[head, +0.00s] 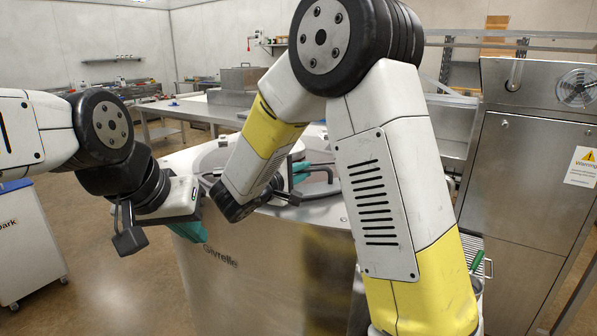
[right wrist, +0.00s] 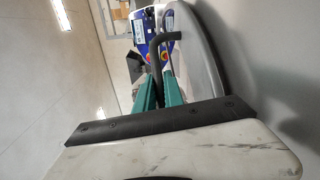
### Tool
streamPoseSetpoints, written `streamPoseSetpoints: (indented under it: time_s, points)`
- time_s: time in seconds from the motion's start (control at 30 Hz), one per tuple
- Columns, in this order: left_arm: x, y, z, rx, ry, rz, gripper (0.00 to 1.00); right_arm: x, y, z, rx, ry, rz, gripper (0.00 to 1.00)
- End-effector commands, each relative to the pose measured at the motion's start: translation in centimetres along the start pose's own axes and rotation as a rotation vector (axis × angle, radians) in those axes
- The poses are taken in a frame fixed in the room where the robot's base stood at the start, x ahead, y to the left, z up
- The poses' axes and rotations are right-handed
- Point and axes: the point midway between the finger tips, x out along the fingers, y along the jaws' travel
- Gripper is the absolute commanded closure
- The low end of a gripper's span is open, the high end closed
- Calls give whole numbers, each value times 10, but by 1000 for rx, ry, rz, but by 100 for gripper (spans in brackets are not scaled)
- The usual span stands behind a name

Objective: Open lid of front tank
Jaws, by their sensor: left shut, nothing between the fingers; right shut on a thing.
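The front tank (head: 265,275) is a large steel drum with lettering on its side, in the middle of the head view. Its round grey lid (right wrist: 203,75) fills the centre of the right wrist view, with a black bar handle (right wrist: 155,62). My right gripper (right wrist: 159,92) has teal fingers shut on this handle. In the head view the right gripper (head: 302,174) is partly hidden behind my right arm, which also covers much of the tank top. My left gripper (head: 192,231) is shut and empty beside the tank's upper left side, partly hidden by its wrist.
A steel cabinet (head: 520,185) with a fan and warning label stands at the right. A white cart (head: 28,245) is at the left. Worktables (head: 195,107) stand behind the tank. The floor at lower left is clear.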

Motion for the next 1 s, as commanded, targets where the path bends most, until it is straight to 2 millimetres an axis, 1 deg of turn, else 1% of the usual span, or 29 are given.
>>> streamPoseSetpoints:
  time_s: [0.67, 0.87, 1.0]
  points:
    - [0, 0, 0, 0, 0, 0, 100, 0, 1, 0, -3, -1, -4, 100]
    - [0, 0, 0, 0, 0, 0, 100, 1, 14, 0, -34, -2, -41, 100]
    - [0, 0, 0, 0, 0, 0, 100, 4, 31, -3, -87, -2, -98, 100]
